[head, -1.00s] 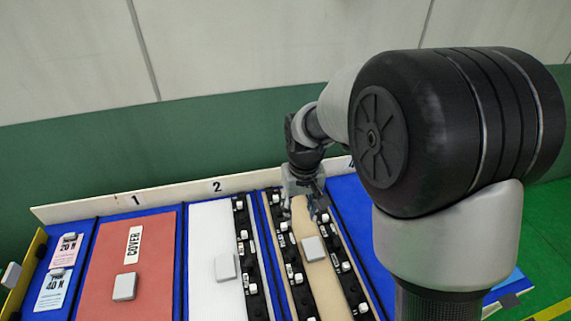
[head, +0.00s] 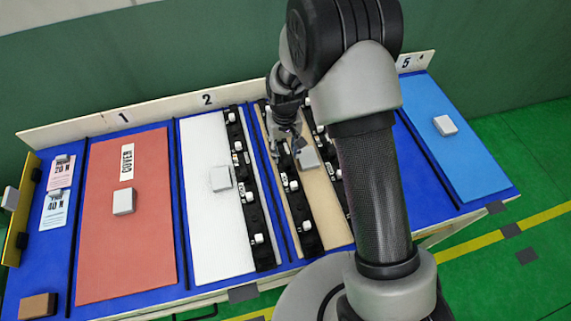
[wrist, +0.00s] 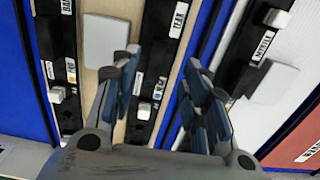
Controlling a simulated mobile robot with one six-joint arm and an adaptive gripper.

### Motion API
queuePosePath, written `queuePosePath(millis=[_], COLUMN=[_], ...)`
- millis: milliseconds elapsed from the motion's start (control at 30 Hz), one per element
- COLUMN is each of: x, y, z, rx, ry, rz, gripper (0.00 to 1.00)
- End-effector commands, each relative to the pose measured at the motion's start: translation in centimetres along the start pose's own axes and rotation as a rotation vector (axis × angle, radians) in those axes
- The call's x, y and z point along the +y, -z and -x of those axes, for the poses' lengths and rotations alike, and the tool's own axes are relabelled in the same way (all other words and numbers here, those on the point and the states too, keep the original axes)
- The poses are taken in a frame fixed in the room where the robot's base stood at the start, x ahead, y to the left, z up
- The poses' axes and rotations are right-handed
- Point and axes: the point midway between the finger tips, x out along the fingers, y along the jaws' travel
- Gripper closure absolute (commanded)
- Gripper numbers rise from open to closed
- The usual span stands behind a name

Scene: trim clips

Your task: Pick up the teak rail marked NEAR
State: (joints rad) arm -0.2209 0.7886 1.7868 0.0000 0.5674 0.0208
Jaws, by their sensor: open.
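Several black rails with white clips and small labels lie on the panels. I cannot read NEAR with certainty on any label. In the head view, the left rail (head: 292,187) on the tan panel (head: 327,226) lies under my gripper (head: 289,140). A second rail on that panel is mostly hidden by my arm. In the wrist view, my gripper (wrist: 165,95) is open and empty, its fingers on either side of the left tan-panel rail (wrist: 156,55). Contact cannot be told. The other tan-panel rail (wrist: 60,35) lies left there.
Grey square blocks sit on the panels, one (head: 307,158) close to my gripper. A red panel (head: 130,250) marked COVER and a light-blue panel (head: 465,165) flank these.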

Motion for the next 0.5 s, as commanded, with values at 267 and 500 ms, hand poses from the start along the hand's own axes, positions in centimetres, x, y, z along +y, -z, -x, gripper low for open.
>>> queuePosePath(millis=[267,500], x=[0.2,0.5], y=[0.3,0.7], z=[-1.9,-5.4], rx=[0.000,0.000], ry=[0.000,0.000], rz=[-0.001,0.000], gripper=[0.58,0.58])
